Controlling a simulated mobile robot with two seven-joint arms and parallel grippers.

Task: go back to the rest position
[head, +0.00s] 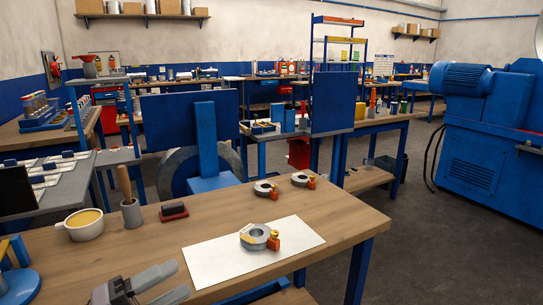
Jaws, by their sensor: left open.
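My left gripper (146,283) is at the bottom of the head view, over the front edge of the wooden table (340,215). Its two grey fingers are apart and nothing shows between them. It is to the left of and nearer than a white sheet (210,262) on the table. My right gripper is not in view.
Two similar clamps (262,188) (299,179) lie farther back on the table. A white cup (82,232), a grey pot with a wooden handle (131,213) and a dark red block (174,212) stand at the left. A blue machine (480,130) stands at the right beyond open floor.

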